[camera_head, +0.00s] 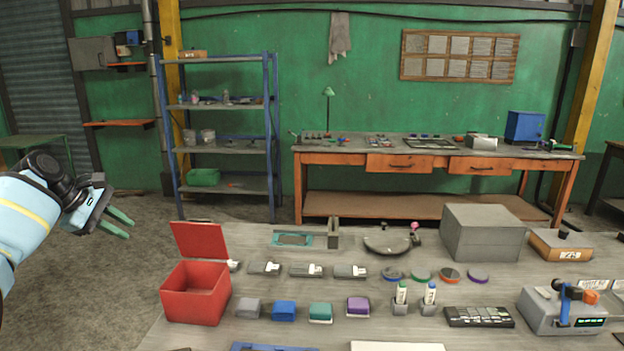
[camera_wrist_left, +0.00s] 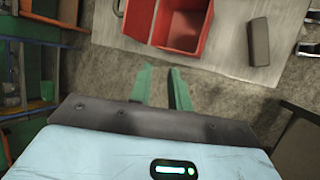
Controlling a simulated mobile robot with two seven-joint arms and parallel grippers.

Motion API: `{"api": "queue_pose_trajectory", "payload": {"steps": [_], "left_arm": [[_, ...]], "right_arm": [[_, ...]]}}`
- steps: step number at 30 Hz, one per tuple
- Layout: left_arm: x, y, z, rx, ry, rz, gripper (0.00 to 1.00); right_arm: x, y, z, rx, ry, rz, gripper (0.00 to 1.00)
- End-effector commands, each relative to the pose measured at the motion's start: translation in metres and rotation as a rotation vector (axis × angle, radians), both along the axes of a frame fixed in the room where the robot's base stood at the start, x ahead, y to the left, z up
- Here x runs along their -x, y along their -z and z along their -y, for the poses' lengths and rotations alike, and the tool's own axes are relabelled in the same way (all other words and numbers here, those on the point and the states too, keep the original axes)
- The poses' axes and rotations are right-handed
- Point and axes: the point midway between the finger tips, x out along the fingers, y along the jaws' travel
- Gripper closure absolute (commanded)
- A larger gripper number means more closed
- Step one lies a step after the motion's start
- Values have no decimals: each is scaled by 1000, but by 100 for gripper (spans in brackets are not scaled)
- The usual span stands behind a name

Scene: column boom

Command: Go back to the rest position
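My left gripper (camera_head: 117,222) is at the left of the head view, out past the table's left edge and above the floor. Its two green fingers stand a little apart with nothing between them. In the left wrist view the fingers (camera_wrist_left: 161,88) also show a gap, with bare floor behind them. My right gripper does not show in either view.
The grey table (camera_head: 262,335) ahead holds an open red box (camera_head: 195,305), a grey block (camera_head: 482,235), a keypad (camera_head: 478,317) and several small coloured pieces. A blue shelf rack (camera_head: 222,148) and an orange workbench (camera_head: 330,159) stand behind. Floor at left is clear.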

Motion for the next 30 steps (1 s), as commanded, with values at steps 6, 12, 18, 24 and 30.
{"api": "queue_pose_trajectory", "payload": {"steps": [6,12,18,24,30], "left_arm": [[27,-4,-84,-18,-126,1,81],[70,-10,-173,-38,-267,0,81],[116,-17,-242,-55,-386,0,81],[157,-23,-293,-69,-478,0,81],[159,10,-305,-216,-451,-18,81]], "right_arm": [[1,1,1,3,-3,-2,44],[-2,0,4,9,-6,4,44],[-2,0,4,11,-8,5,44],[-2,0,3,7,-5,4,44],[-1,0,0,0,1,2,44]]}}
